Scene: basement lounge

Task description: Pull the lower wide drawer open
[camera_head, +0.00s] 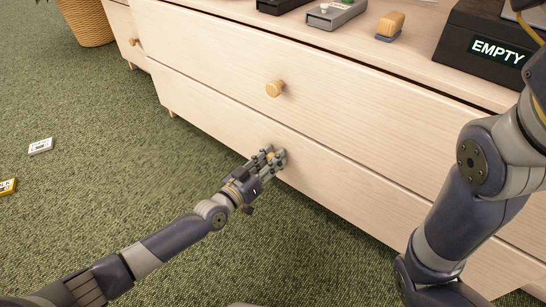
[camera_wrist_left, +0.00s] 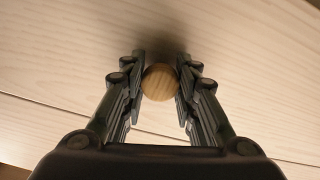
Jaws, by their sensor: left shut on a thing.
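The lower wide drawer (camera_head: 340,190) is the bottom pale wood front of the dresser, and it looks flush with the front around it. My left gripper (camera_head: 274,158) is at this drawer's front, shut on its round wooden knob. In the left wrist view the knob (camera_wrist_left: 159,84) sits between the two fingers, which touch or nearly touch its sides. In the head view the fingers hide most of the knob. The upper wide drawer (camera_head: 330,105) is closed above it, with its own knob (camera_head: 275,88) free. My right arm comes in at the right; its gripper is out of view.
On the dresser top stand a black box marked EMPTY (camera_head: 470,50), a wooden-handled brush (camera_head: 390,25) and a grey device (camera_head: 335,12). Two cassettes (camera_head: 40,146) lie on the green carpet at the left. A wicker basket (camera_head: 86,22) stands at the back left. The carpet before the drawer is clear.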

